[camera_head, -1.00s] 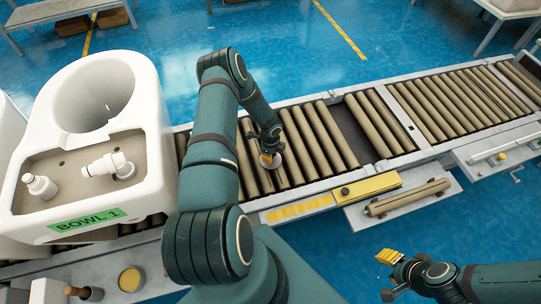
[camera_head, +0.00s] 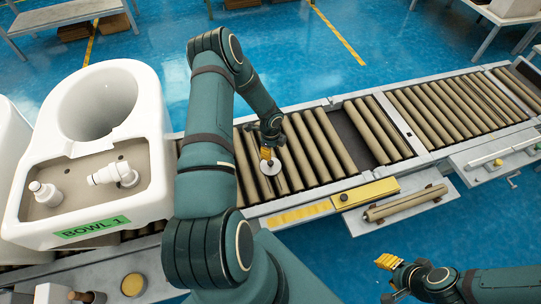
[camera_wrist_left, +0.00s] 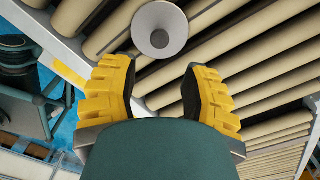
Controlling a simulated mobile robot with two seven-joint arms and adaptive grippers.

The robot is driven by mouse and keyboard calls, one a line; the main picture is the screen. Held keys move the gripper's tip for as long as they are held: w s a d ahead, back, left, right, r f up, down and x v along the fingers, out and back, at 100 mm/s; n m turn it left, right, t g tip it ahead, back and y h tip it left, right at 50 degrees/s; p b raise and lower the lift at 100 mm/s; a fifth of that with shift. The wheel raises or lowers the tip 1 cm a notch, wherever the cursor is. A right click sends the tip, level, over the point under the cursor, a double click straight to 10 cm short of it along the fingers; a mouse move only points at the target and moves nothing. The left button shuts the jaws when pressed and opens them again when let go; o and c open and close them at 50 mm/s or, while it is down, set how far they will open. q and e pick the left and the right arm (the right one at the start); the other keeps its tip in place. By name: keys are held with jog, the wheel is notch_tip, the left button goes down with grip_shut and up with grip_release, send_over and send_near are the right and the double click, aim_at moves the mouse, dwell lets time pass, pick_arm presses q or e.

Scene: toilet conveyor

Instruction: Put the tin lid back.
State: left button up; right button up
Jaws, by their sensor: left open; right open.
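A small pale grey round piece with a darker centre (camera_head: 271,167) lies on the conveyor rollers; it also shows in the left wrist view (camera_wrist_left: 160,28). I cannot tell for sure whether it is the tin lid. My left gripper (camera_head: 266,153) is open and empty just above it, its yellow fingers (camera_wrist_left: 158,80) apart, with the round piece beyond their tips. A small round tin with a golden-yellow top (camera_head: 132,284) stands on the ledge at the bottom left. My right gripper (camera_head: 387,262) is open and empty, off the conveyor's near side.
A white toilet bowl labelled BOWL 1 (camera_head: 100,150) stands on the conveyor at left, with white fittings on its deck. A cup with a wooden-handled tool (camera_head: 88,297) is beside the tin. The rollers (camera_head: 375,130) to the right are clear. A loose roller (camera_head: 405,202) lies on a side shelf.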

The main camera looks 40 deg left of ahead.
pick_arm(q)
jog(key=shift+r, duration=1.65)
